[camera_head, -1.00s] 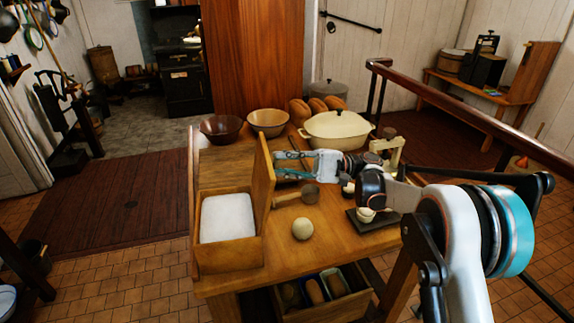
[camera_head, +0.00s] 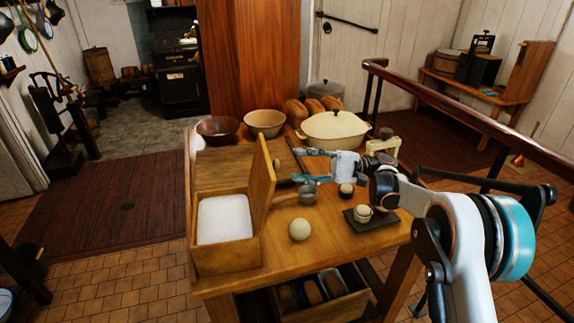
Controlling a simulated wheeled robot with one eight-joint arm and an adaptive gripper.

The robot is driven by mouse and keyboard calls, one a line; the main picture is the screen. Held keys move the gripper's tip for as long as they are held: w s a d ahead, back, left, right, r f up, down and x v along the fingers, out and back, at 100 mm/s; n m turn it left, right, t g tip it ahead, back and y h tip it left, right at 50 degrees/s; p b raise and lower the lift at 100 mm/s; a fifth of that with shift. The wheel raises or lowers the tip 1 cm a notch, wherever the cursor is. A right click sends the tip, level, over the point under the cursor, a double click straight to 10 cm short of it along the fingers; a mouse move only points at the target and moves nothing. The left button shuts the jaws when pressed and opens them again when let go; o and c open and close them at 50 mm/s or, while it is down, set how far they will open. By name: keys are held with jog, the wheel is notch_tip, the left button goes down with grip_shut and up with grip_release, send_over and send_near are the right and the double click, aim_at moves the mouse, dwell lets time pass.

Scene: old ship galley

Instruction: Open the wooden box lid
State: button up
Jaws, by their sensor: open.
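The wooden box (camera_head: 225,260) stands at the front left of the wooden table, with white contents (camera_head: 224,220) showing inside. Its lid (camera_head: 262,184) stands upright along the box's right side, so the box is open. My gripper (camera_head: 294,166) is open and empty, to the right of the lid and apart from it, above the table. Its fingers point left toward the lid.
A ladle (camera_head: 306,194) and a pale round ball (camera_head: 299,229) lie right of the box. Bowls (camera_head: 265,123), loaves and a cream lidded pot (camera_head: 334,131) stand at the back of the table (camera_head: 330,250).

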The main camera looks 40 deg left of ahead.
jog(key=v, duration=0.6)
jog(key=shift+r, duration=0.1)
dwell(0.3)
